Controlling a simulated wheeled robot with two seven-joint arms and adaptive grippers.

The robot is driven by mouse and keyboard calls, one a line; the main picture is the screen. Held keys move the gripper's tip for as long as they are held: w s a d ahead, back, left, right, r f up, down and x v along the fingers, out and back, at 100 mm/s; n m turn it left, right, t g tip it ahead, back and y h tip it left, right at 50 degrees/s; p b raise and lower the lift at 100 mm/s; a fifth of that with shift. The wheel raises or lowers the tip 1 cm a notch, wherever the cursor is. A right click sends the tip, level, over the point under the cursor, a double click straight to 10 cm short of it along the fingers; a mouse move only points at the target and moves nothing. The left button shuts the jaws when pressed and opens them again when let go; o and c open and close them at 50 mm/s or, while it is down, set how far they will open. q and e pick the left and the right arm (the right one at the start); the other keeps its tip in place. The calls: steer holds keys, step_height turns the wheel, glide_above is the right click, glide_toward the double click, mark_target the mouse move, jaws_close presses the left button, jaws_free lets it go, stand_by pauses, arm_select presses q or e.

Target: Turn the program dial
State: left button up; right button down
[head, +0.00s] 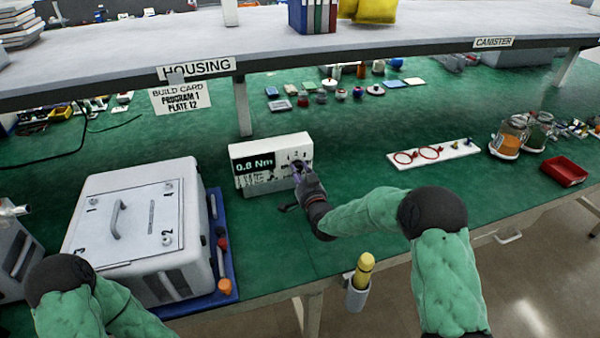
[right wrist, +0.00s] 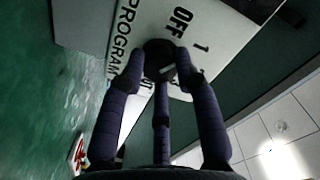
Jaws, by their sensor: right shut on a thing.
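The program dial (right wrist: 158,62) is a dark round knob on the white face of the controller box (head: 247,183). In the right wrist view, the labels OFF, 1 and PROGRAM show around it. A small pale mark shows on the knob, but I cannot tell which label it points at. My right gripper (head: 299,172) is at the right part of the box front, and its fingers are shut around the dial. The box display reads 0.8 Nm. The build card (head: 180,98) reads PROGRAM 1, PLATE 12. My left gripper is out of view; only its arm shows at lower left.
A large white housing (head: 140,225) with numbered corners stands on a blue tray (head: 223,262) to the left. A white board (head: 434,153) with red rings, jars (head: 508,137) and a red bin (head: 564,171) are to the right. The shelf (head: 330,45) overhangs the back.

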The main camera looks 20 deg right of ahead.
steer(key=shift+w+d+r+m, duration=0.2)
steer(key=shift+r+m, duration=0.35)
steer(key=shift+m, duration=0.45)
steer(key=shift+d, duration=0.1)
steer(key=c, duration=0.9)
jaws_free()
steer(key=shift+s+f, duration=0.1)
steer(key=shift+f, duration=0.05)
steer(key=shift+s+f, duration=0.15)
steer(key=shift+f, duration=0.05)
steer(key=shift+s, duration=3.6)
